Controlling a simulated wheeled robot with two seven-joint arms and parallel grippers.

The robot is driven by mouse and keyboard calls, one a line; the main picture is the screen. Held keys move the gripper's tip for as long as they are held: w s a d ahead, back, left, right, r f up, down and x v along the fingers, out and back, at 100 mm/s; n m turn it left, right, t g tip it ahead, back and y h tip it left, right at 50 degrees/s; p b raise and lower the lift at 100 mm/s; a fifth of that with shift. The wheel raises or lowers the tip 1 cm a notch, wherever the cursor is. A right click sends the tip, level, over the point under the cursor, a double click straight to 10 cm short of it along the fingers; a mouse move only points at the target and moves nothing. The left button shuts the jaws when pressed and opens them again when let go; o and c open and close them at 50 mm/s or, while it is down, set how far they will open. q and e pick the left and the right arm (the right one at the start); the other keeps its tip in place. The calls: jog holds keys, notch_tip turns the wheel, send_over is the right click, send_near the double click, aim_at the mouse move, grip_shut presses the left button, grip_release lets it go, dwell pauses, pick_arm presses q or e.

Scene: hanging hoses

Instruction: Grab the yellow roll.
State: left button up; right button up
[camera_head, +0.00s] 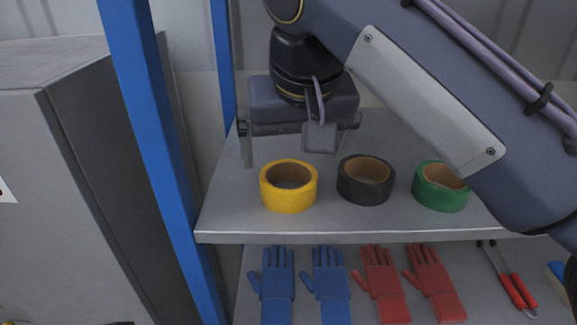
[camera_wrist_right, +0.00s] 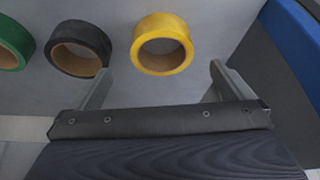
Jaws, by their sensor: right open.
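The yellow roll (camera_head: 289,197) lies flat on the upper grey shelf (camera_head: 240,222), left of the black roll, with its hole facing up. It also shows in the right wrist view (camera_wrist_right: 162,64), at the top middle, ahead of the fingers and roughly between their lines. My right gripper (camera_head: 295,150) is open and empty, with its fingers apart above the shelf just behind the yellow roll in the head view. It shows in the right wrist view too (camera_wrist_right: 160,85). No finger visibly touches the roll. My left gripper is not in view.
A black roll (camera_head: 366,193) and a green roll (camera_head: 431,197) stand in a row to the right. Blue gloves (camera_head: 277,285), red gloves (camera_head: 383,285) and red-handled pliers (camera_head: 515,290) lie on the lower shelf. A blue post (camera_head: 150,130) and grey cabinet (camera_head: 80,180) bound the left side.

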aim_at(289, 177)
jog(key=shift+w+f, duration=0.25)
jog(key=shift+f, duration=0.25)
jog(key=shift+a+f, duration=0.1)
jog(key=shift+f, duration=0.7)
jog(key=shift+x, duration=2.4)
jog(key=shift+w+a+r, duration=0.1)
jog(key=shift+w, duration=0.05)
jog(key=c, duration=1)
